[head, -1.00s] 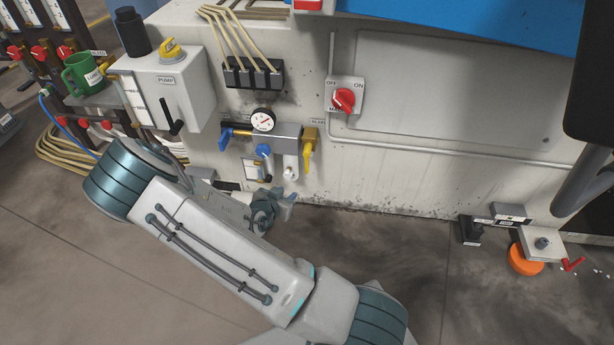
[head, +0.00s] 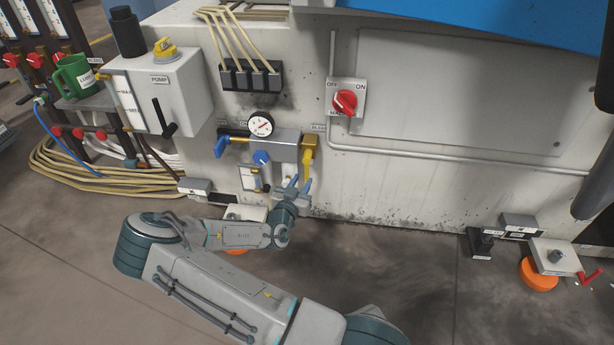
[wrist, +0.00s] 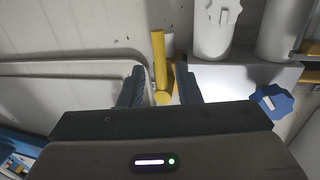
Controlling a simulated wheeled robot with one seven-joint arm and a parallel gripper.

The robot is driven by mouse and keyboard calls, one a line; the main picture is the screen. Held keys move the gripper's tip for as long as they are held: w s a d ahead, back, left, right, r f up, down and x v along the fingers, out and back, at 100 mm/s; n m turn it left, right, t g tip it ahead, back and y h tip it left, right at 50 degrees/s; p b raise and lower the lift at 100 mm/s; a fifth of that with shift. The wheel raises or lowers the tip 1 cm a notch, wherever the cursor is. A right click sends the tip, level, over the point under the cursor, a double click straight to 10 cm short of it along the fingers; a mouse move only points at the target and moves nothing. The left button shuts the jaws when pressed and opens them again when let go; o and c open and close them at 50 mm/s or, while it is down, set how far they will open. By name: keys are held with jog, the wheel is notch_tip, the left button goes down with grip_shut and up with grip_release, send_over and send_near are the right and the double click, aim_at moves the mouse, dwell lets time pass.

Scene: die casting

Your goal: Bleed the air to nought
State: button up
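The yellow bleed lever (head: 307,160) hangs down from the brass valve at the right end of the air unit, below a label that seems to read BLEED. The round white gauge (head: 260,124) sits above the unit; its needle is too small to read. My gripper (head: 299,183) is just below the lever, fingers pointing up at the machine. In the wrist view my gripper (wrist: 160,85) is open, with the yellow lever (wrist: 160,60) showing between its fingers and a gap on either side. Whether the fingertips reach around the lever is unclear.
A blue knob (head: 262,158) and blue lever (head: 222,145) are on the same unit, left of the bleed lever. The blue knob also shows right in the wrist view (wrist: 272,102). A red main switch (head: 345,102) is to the upper right.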

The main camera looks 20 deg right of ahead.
aim_at(306, 174)
jog(key=b+x, duration=0.1)
jog(key=x, duration=0.4)
grip_shut()
